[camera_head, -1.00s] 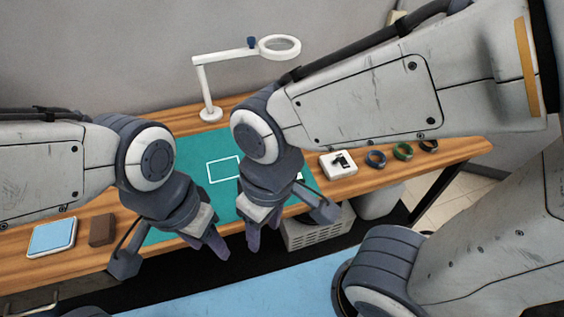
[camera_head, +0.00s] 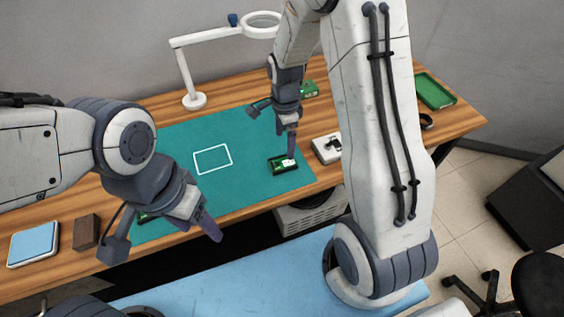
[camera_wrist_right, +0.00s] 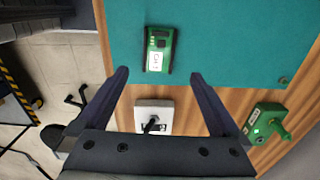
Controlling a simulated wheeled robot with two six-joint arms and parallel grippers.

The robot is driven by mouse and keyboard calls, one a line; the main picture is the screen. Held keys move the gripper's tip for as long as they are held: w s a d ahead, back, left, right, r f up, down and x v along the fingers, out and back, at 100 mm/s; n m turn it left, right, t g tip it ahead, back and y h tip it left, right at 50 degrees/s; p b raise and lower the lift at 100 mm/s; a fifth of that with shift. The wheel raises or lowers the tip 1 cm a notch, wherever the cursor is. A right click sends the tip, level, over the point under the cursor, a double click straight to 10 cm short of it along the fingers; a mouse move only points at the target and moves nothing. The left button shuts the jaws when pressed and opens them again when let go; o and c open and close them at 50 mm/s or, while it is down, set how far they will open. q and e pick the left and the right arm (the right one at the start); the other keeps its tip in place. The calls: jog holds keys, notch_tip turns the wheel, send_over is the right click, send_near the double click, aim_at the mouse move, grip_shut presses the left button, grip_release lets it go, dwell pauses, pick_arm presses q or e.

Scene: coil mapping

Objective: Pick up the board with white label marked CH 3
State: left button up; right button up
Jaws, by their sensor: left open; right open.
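A small green board (camera_head: 276,166) with a white label lies on the teal mat (camera_head: 255,190) near its right front. In the right wrist view the board (camera_wrist_right: 153,36) lies beyond and between my finger tips. Its label (camera_wrist_right: 158,58) starts with CH; the digit is too small to tell. My right gripper (camera_head: 291,150) is open and empty, above this board and apart from it. Another green piece (camera_head: 143,217) shows at the mat's left front, mostly hidden behind my left gripper (camera_head: 207,220). My left gripper is open and empty over the mat's front edge.
A white block with a black part (camera_head: 327,148) sits right of the mat, close to the board. A green device (camera_wrist_right: 265,122) stands on the wood. A green tray (camera_head: 434,91) lies far right. A magnifier lamp (camera_head: 194,100) stands behind. The mat around the white outline (camera_head: 213,159) is clear.

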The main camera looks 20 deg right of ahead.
aim_at(283, 162)
notch_tip(283, 162, down, 3)
jog(key=shift+s+f, duration=0.1)
jog(key=shift+s+a+f+p, duration=0.1)
jog(key=shift+a+f+p, duration=0.05)
jog(key=shift+f+p, duration=0.45)
notch_tip(283, 162, down, 4)
jog(key=shift+a+f+p, duration=0.1)
jog(key=shift+a+p, duration=0.05)
jog(key=shift+p, duration=0.35)
jog(key=c, duration=1.4)
jog(key=shift+o, duration=0.2)
